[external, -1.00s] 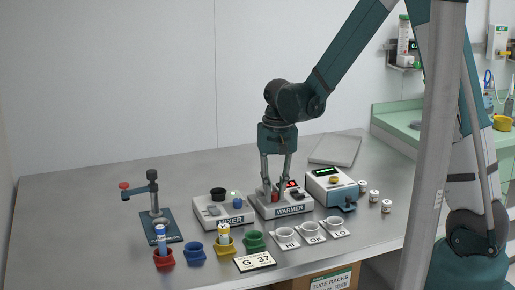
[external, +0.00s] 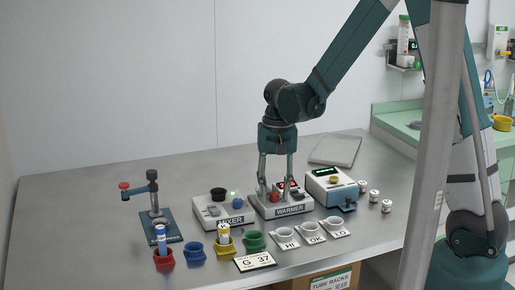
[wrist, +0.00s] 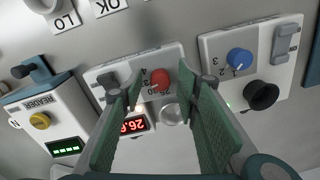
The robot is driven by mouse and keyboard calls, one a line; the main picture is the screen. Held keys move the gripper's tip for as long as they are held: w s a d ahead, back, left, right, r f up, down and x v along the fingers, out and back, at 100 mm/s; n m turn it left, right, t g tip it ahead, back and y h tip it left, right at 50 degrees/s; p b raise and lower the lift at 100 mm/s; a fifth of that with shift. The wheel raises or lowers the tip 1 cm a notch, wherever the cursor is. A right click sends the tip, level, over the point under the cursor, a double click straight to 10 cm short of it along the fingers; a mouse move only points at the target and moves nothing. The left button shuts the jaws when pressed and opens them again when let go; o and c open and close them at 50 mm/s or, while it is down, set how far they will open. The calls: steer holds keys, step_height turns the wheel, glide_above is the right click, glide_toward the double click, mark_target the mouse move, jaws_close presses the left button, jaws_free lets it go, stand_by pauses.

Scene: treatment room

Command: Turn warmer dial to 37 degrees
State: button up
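The warmer (external: 283,210) is a light box labelled WARMER, with a red dial (wrist: 161,81) on top, a round metal well (wrist: 172,114) and a red-lit display (wrist: 135,125). The display starts with 26; its last part is hidden by a finger. Numbers ring the dial; its exact setting is too small to tell. My gripper (wrist: 160,88) is open, pointing down over the warmer, with one finger on each side of the red dial and a gap to it on both sides. In the external view my gripper (external: 276,188) stands low over the dial.
The mixer (external: 222,212), with a blue dial (wrist: 238,60), stands left of the warmer; the reader (external: 330,188) stands right. Cups marked HI, OK and LO (external: 335,224) are in front. A card (external: 256,261) reads G 37. Coloured holders (external: 196,252) stand front left.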

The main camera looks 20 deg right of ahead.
mark_target(276, 193)
step_height(276, 193, up, 12)
steer(key=shift+d, duration=0.2)
stand_by(0.9)
steer(key=shift+s, duration=0.1)
stand_by(0.4)
steer(key=s+d+r+n+t, duration=0.1)
steer(key=s+d+r+t, duration=0.2)
steer(key=s+d+r, duration=0.65)
steer(key=s+d+r+n+t, duration=0.1)
steer(key=s+d+t, duration=0.1)
steer(key=s, duration=0.5)
steer(key=s+d+n+t, duration=0.1)
steer(key=s+d+t, duration=0.1)
steer(key=s+d, duration=0.3)
steer(key=shift+s+d+r, duration=0.3)
steer(key=shift+s+r, duration=0.05)
steer(key=shift+s, duration=0.85)
stand_by(0.7)
